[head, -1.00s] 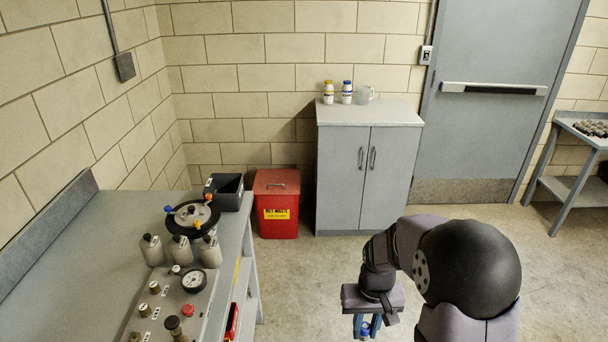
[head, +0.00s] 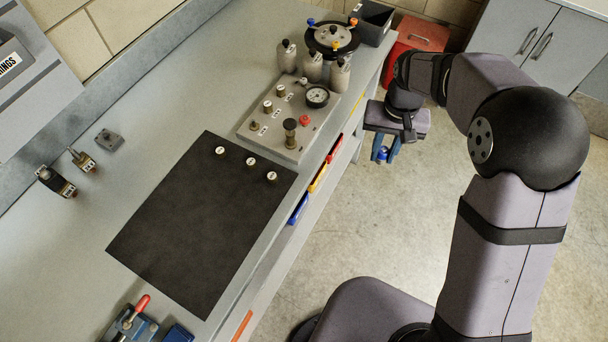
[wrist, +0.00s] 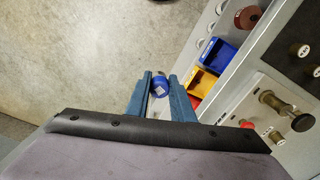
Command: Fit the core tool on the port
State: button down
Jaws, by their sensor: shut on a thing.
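My gripper (head: 384,158) hangs over the floor to the right of the bench. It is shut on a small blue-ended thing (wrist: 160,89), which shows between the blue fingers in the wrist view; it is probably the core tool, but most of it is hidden. A grey panel (head: 262,137) on the bench carries several small brass ports or valves (head: 267,106), a round gauge (head: 317,96), a red knob (head: 304,121) and a taller black-topped fitting (head: 290,131). I cannot tell which is the task's port. The held thing is apart from the panel.
A black mat (head: 200,225) with several white round pieces lies beside the panel. Grey bottles (head: 312,67) and a round manifold (head: 332,38) stand behind it. A red waste can (head: 415,42) stands beyond.

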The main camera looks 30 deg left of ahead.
jog(key=s+a+r+n, duration=0.2)
jog(key=s+a, duration=0.3)
jog(key=a, duration=0.4)
jog(key=s+a+r+n, duration=0.15)
jog(key=s+a, duration=0.25)
jog(key=a, duration=0.6)
jog(key=s+a+r+n, duration=0.1)
jog(key=s+a, duration=0.4)
jog(key=s, duration=0.2)
jog(key=s+a+r+n, duration=0.1)
jog(key=s+a+r, duration=0.1)
jog(key=s+a, duration=0.3)
jog(key=shift+s+r, duration=0.3)
jog(key=shift+s, duration=0.9)
jog(key=shift+d+f+p, duration=0.1)
jog(key=shift+f+p, duration=1.45)
jog(key=shift+f, duration=3.25)
jog(key=shift+f, duration=0.2)
jog(key=c, duration=1.5)
grip_release()
jog(key=shift+c, duration=0.2)
jog(key=shift+f+b, duration=0.1)
jog(key=shift+b, duration=0.35)
